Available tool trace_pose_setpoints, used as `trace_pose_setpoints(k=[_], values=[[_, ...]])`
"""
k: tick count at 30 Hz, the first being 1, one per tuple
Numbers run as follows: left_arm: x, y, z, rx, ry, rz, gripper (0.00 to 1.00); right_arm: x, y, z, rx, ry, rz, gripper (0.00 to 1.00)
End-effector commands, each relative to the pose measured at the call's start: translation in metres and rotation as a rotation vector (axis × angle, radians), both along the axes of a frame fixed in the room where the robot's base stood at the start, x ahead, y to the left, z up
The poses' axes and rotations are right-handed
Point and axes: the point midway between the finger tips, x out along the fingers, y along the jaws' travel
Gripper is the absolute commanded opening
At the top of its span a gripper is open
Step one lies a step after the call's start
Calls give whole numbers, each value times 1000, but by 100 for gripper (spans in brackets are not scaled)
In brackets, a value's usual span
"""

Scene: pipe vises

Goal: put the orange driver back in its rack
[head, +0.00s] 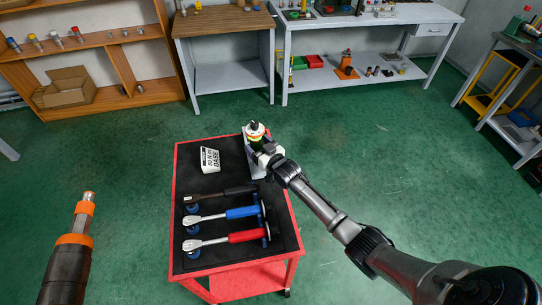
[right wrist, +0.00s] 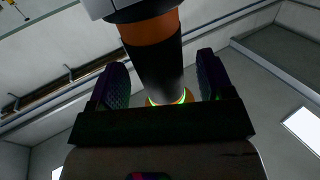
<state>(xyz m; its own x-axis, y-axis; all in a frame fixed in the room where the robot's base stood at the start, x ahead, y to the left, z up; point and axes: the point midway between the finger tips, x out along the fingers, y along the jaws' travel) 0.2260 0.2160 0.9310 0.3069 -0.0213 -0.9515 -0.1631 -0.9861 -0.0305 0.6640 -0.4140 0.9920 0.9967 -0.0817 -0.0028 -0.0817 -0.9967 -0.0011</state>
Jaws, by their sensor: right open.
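My right gripper (head: 264,152) is at the back right corner of the red cart. In the right wrist view its jaws (right wrist: 158,85) are open, one on each side of an upright black tool body (right wrist: 155,62) with an orange band and a glowing green ring. My left gripper is not in view.
The red cart (head: 176,215) has a black top carrying a white block marked BASE (head: 210,160). Black (head: 225,193), blue (head: 235,212) and red-handled (head: 240,237) wrenches lie in front of it. Benches and shelves stand at the back; the green floor around the cart is clear.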

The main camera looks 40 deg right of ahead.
Motion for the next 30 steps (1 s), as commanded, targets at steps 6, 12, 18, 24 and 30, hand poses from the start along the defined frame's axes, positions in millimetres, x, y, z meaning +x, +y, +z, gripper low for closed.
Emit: trace_pose_setpoints(k=[6,12,18,24,30], values=[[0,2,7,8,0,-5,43,-41,3,1,0,1,0,74],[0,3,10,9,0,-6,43,-79,6,1,-1,0,0,74],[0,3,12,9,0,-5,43,-107,9,2,-1,-2,0,74],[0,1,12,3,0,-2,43,-122,10,2,-1,-2,0,74],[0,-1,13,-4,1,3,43,-125,10,2,-1,-3,-1,74]])
